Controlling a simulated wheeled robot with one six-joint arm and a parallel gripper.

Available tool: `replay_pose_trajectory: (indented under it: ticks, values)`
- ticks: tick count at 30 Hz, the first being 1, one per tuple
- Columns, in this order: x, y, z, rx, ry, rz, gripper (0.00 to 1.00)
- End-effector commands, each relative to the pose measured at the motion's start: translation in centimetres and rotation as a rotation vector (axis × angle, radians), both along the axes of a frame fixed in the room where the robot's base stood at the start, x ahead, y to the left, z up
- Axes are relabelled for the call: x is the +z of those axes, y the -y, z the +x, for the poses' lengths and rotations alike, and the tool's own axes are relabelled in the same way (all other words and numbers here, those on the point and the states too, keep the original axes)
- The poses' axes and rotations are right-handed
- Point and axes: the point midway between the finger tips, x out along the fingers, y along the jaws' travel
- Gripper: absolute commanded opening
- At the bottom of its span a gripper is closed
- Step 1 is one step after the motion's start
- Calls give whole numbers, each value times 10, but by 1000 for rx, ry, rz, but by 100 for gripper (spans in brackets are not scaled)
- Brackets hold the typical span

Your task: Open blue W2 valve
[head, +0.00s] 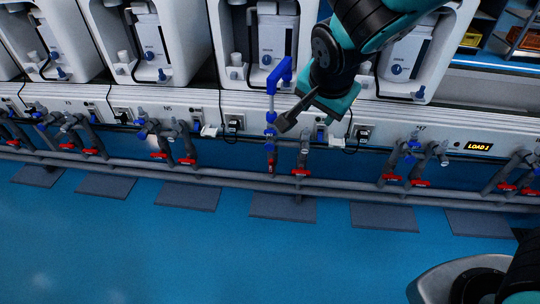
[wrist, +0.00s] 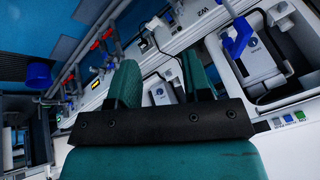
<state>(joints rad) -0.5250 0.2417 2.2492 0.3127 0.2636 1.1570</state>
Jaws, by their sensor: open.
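A blue valve assembly with a bent blue upper pipe (head: 281,76) stands upright on the pipework, just left of my gripper in the head view. A red end shows at its base. The label W2 shows near the top of the wrist view, on the white panel, and a blue bent part (wrist: 238,38) shows to its right; I cannot tell whether it is the same assembly. My gripper (head: 297,114) points down and left in front of the panel, apart from the blue pipe as far as I can tell. In the wrist view its teal fingers (wrist: 160,75) are spread and empty.
Grey pipes (head: 340,184) with several red-handled valves run low along the panel. The blue floor (head: 180,250) in front is clear.

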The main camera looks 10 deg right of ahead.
Motion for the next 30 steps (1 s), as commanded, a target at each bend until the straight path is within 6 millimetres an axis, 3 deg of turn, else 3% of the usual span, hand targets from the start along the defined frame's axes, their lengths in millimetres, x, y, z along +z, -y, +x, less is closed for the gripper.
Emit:
replay_pose_trajectory:
  ticks: [1,3,9,15,18,22,30]
  values:
    - [-49,-3,16,-91,54,-4,45]
    - [-82,-4,37,-224,152,5,45]
    - [-167,-16,86,-512,487,88,45]
    - [-244,-47,115,-644,840,275,45]
    - [-273,-67,120,-650,985,396,45]
    - [-298,-89,120,-630,1108,531,45]
    - [-305,-103,124,-606,1180,638,45]
